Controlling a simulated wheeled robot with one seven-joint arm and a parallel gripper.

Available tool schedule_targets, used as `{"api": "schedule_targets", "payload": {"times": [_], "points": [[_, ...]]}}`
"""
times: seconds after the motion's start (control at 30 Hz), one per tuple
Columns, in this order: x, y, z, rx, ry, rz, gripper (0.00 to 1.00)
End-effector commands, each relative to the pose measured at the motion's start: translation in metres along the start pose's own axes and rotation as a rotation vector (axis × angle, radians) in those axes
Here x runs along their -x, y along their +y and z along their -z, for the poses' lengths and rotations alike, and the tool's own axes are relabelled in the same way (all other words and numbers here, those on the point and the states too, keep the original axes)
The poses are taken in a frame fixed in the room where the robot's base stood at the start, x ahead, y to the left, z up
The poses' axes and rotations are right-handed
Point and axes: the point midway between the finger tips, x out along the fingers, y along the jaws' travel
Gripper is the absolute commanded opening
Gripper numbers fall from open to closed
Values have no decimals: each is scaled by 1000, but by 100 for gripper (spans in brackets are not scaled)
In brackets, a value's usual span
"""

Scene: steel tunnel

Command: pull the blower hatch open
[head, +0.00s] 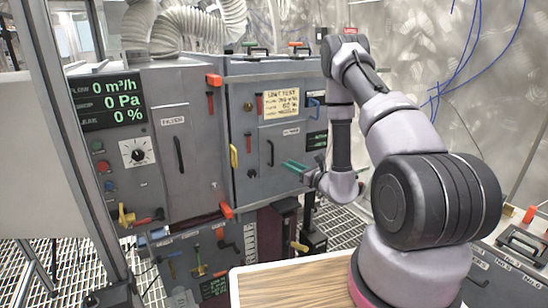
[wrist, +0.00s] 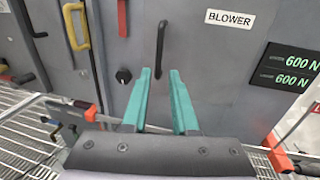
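The blower hatch (head: 286,147) is a flat grey panel on the right-hand cabinet and looks closed. In the wrist view its face (wrist: 215,62) carries a white BLOWER label (wrist: 231,19). A black upright bar handle (wrist: 160,48) is on it; the handle also shows in the head view (head: 270,153). My gripper (head: 286,163) has teal fingers and reaches toward the panel from the right. In the wrist view my gripper (wrist: 160,73) is open, with nothing between the fingers. The handle's lower end lies just beyond the gap between the fingertips. I cannot tell whether they touch.
A yellow handle (wrist: 76,26), a red lever (wrist: 122,18) and a black knob (wrist: 123,76) sit left of the bar handle. A display reading 600 N (wrist: 288,68) is at right. A wooden-topped surface (head: 305,280) stands in front, below my arm.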

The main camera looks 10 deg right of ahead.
Motion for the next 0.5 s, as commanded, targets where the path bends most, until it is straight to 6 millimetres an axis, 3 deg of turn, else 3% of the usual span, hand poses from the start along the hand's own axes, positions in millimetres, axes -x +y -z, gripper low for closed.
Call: {"api": "schedule_targets", "payload": {"times": [0.5], "points": [[-88, 2, -2, 2, -3, -6, 27]]}}
